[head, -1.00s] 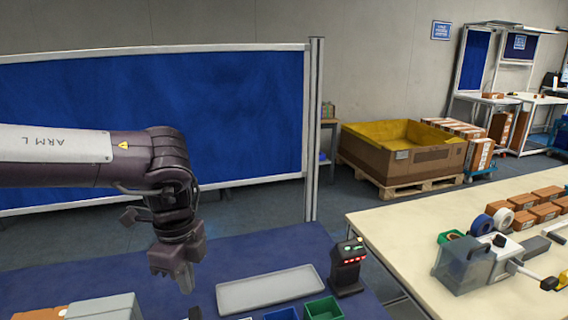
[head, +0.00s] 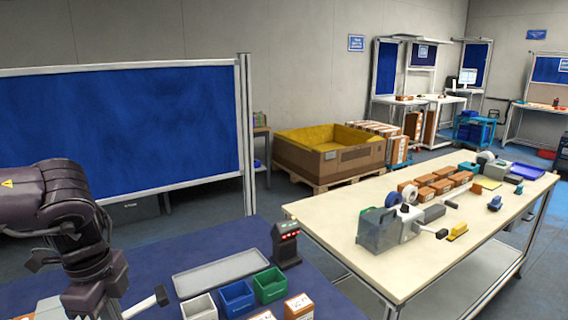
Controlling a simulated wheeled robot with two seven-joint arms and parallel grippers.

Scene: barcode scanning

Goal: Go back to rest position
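My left arm comes in from the left edge, and its gripper (head: 97,302) hangs low at the bottom left over the blue-topped table (head: 180,244). The fingertips run to the bottom edge, so I cannot tell whether they are open or shut. A pale object with a black end (head: 146,302) lies just right of the gripper; whether they touch is unclear. My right gripper is not in view.
On the blue table are a grey tray (head: 220,272), small white, blue and green bins (head: 270,284), boxes at the bottom edge, and a black device (head: 286,244) with red lights. A cream table (head: 335,210) stands right, with a blue partition (head: 120,130) behind.

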